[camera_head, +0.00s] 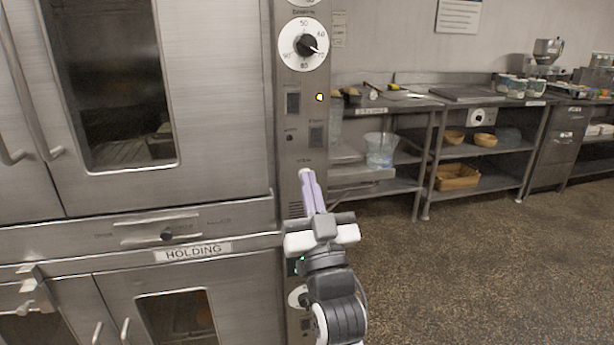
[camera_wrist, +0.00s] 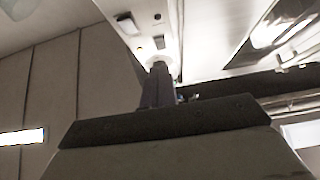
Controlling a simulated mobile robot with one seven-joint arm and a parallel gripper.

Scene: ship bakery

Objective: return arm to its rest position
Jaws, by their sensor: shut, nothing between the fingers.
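My arm rises from the bottom middle in the head view. My gripper (camera_head: 305,176) is at its upper end, with its pale purple fingers together and nothing between them. The fingertips lie in front of the oven's control column (camera_head: 300,130), below its switches; I cannot tell whether they touch it. In the wrist view my gripper (camera_wrist: 159,68) points at the panel, which shows a round pale spot by the tips.
Steel ovens (camera_head: 215,100) with glass doors and handles fill the left, above a cabinet labelled HOLDING (camera_head: 192,252). Steel shelving (camera_head: 400,186) with a clear tub (camera_head: 380,150) and a wicker basket (camera_head: 457,177) stands at the right. The speckled floor (camera_head: 480,270) is clear.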

